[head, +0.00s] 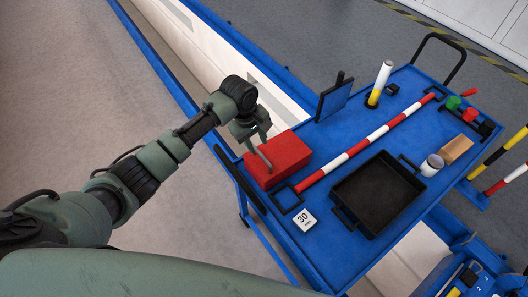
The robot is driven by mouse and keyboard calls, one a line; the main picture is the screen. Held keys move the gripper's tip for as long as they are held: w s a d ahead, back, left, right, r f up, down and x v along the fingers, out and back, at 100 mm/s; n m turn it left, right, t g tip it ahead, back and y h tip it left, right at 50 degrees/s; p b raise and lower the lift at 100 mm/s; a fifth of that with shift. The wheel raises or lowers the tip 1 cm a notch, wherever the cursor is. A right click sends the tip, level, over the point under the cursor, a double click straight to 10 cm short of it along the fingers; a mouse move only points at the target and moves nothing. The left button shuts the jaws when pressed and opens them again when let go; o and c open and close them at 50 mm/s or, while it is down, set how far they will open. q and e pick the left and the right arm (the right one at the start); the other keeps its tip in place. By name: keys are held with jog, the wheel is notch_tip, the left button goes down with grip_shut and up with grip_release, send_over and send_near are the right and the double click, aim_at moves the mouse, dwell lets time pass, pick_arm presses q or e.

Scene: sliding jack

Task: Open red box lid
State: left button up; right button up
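The red box (285,158) sits at the left corner of the blue cart top (330,130). Its lid looks closed. My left gripper (264,150) is at the box's upper left edge, with its fingers spread apart and nothing seen between them. One finger reaches down over the near left part of the box and hides a little of it. I cannot tell whether it touches the lid. My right gripper is not in view.
A red-and-white striped bar (365,143) lies beside the box. A black tray (376,196), a "30" sign (304,220), a white-and-yellow cylinder (380,83) and a wooden block (455,149) are also on the cart. A small dark panel (334,99) stands behind the box.

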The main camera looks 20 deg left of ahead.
aim_at(262, 157)
pick_arm(q)
jog(key=f, duration=0.2)
jog(key=w+f, duration=0.1)
jog(key=f, duration=0.2)
jog(key=w+d+f, duration=0.1)
jog(key=f, duration=0.2)
jog(key=shift+f, duration=0.25)
grip_shut()
dwell(1.1)
